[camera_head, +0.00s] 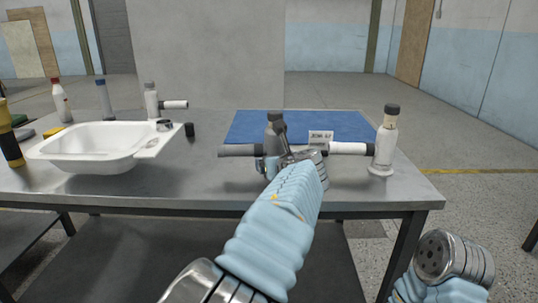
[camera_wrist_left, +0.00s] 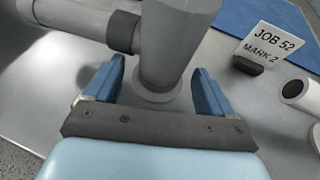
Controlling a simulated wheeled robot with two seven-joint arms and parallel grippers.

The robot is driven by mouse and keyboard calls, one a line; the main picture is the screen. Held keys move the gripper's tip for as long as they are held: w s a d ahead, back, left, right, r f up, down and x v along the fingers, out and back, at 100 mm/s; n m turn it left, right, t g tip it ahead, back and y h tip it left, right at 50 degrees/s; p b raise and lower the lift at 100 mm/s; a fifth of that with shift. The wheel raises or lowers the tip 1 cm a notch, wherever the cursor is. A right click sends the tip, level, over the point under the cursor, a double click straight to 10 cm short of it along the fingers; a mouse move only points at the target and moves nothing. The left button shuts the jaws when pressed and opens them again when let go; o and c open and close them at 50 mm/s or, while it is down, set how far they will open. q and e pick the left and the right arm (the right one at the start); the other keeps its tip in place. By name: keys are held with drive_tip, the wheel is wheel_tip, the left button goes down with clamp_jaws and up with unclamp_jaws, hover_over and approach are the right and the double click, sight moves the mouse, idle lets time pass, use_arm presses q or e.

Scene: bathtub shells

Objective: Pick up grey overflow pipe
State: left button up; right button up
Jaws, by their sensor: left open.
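The grey overflow pipe (camera_head: 240,150) stands upright on the metal table in the head view, with a dark cap and a side arm pointing left. My left gripper (camera_head: 278,165) is at its near side, partly hidden by my own arm. In the left wrist view the upright grey pipe (camera_wrist_left: 175,45) stands between the two blue fingers of the open left gripper (camera_wrist_left: 157,90). There are visible gaps beside the pipe, and its round base rests on the table. My right arm shows at the lower right of the head view, its gripper out of frame.
A white tub shell (camera_head: 90,150), bottles and another white pipe (camera_head: 152,105) are left.

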sight(277, 149)
use_arm(q)
drive_tip(key=shift+x, duration=0.85)
drive_tip(key=shift+d+r, duration=0.1)
drive_tip(key=c, duration=1.3)
drive_tip(key=shift+r, duration=0.5)
wheel_tip(277, 149, up, 3)
drive_tip(key=shift+s+f+p, duration=0.15)
drive_tip(key=shift+p, duration=0.3)
drive_tip(key=s+r, duration=0.2)
drive_tip(key=r, duration=0.1)
drive_tip(key=s+r, duration=0.3)
drive_tip(key=shift+s, duration=0.1)
drive_tip(key=v, duration=0.3)
drive_tip(key=a+b+v, duration=0.1)
drive_tip(key=v, duration=0.2)
drive_tip(key=a+v, duration=0.1)
drive_tip(key=v, duration=0.2)
drive_tip(key=shift+s+a+f, duration=0.1)
drive_tip(key=shift+s, duration=0.15)
drive_tip(key=shift+w+f, duration=0.1)
